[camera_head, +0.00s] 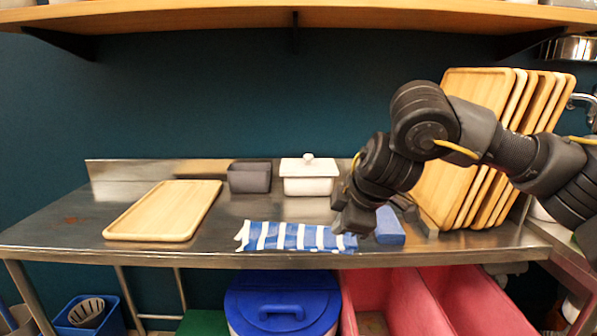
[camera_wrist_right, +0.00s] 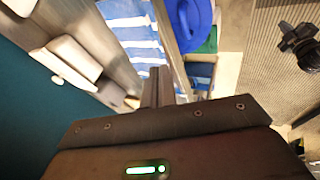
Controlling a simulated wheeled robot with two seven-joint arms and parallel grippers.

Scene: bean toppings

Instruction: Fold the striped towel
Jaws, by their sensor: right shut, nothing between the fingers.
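The blue-and-white striped towel (camera_head: 290,237) lies in a narrow strip along the front edge of the steel table, its left end a little uneven. It also shows at the top of the right wrist view (camera_wrist_right: 135,38). My right gripper (camera_head: 350,222) is at the towel's right end, close above it, and hides part of that end. In the right wrist view its fingers (camera_wrist_right: 158,85) are together with nothing between them. I cannot tell whether the fingertips touch the cloth. My left gripper is not in view.
A wooden tray (camera_head: 165,211) lies at the left of the table. A grey box (camera_head: 249,178) and a white lidded dish (camera_head: 309,178) stand behind the towel. A blue block (camera_head: 390,226) and upright wooden trays (camera_head: 450,150) are at the right. A blue bin (camera_head: 283,305) stands below.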

